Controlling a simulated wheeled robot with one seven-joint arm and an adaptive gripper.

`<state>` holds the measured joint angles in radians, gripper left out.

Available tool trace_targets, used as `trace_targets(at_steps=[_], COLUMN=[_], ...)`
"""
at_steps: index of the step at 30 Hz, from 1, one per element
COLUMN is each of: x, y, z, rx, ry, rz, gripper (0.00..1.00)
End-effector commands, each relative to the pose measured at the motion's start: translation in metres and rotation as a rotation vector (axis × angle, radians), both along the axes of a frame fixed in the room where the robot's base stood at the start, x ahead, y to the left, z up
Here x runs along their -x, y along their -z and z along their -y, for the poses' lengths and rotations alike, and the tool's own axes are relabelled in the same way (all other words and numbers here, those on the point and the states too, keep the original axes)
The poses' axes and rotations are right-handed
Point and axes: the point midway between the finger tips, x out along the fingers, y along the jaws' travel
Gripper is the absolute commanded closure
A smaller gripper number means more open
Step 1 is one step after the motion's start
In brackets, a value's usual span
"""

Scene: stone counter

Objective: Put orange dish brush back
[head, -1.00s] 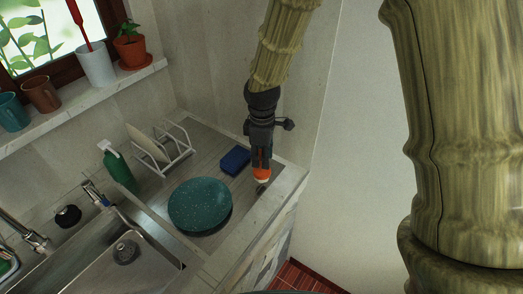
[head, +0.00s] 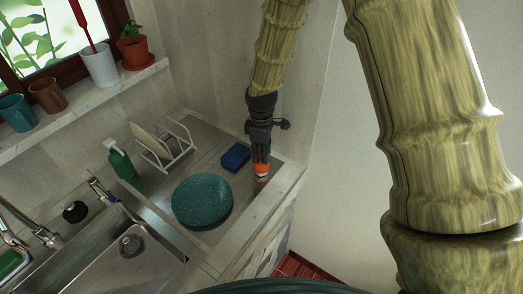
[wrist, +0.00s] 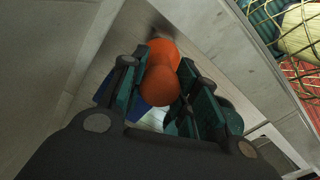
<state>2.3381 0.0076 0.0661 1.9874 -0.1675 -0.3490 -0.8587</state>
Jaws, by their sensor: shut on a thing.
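The orange dish brush (head: 262,169) is at the right end of the metal drainboard, upper right of the green plate. Its orange rounded part (wrist: 160,75) sits between the fingers in the wrist view. My gripper (head: 262,160) points down and is shut on it. The brush's lower end is close to the drainboard; I cannot tell whether it touches. The rest of the brush is hidden by the fingers.
A blue sponge (head: 235,156) lies just left of my gripper. A speckled green plate (head: 202,201), white dish rack (head: 180,145) and green soap bottle (head: 123,165) stand further left. The windowsill holds a white cup (head: 101,66) with a red-handled tool, mugs and a potted plant (head: 132,50).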

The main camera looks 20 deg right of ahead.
Motion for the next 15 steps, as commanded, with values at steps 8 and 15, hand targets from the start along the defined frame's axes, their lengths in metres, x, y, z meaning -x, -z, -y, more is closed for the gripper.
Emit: trace_targets(at_steps=[8,15], x=[0.0001,0.0002], y=[0.0024,0.0022], z=[0.0000,0.0000], rx=[0.000,0.000], ry=[0.000,0.000], rz=[0.000,0.000], gripper=[0.66,0.48])
